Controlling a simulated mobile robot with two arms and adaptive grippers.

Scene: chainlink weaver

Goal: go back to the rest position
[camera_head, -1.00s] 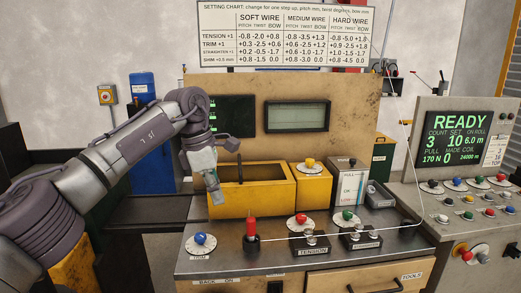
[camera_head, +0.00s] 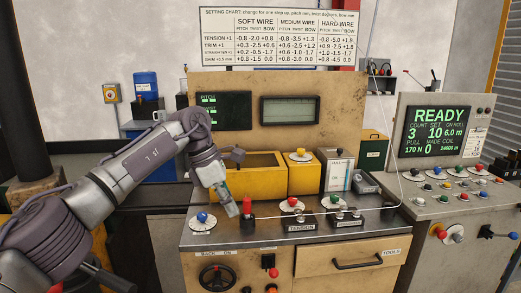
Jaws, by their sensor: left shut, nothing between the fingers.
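My left arm (camera_head: 125,172) reaches in from the left over the weaver's bench. My left gripper (camera_head: 232,210) points down, shut and empty. In the picture it sits just left of the red-topped post (camera_head: 247,208) and in front of the yellow open bin (camera_head: 265,184). I cannot tell whether it touches the post or only overlaps it in view. My right gripper is not in view.
The steel bench (camera_head: 270,235) carries dials, including a blue-knobbed one (camera_head: 203,218), and a wire running right. A control console (camera_head: 447,180) reading READY stands at right. A handwheel (camera_head: 217,279) and a drawer (camera_head: 355,264) are on the bench front.

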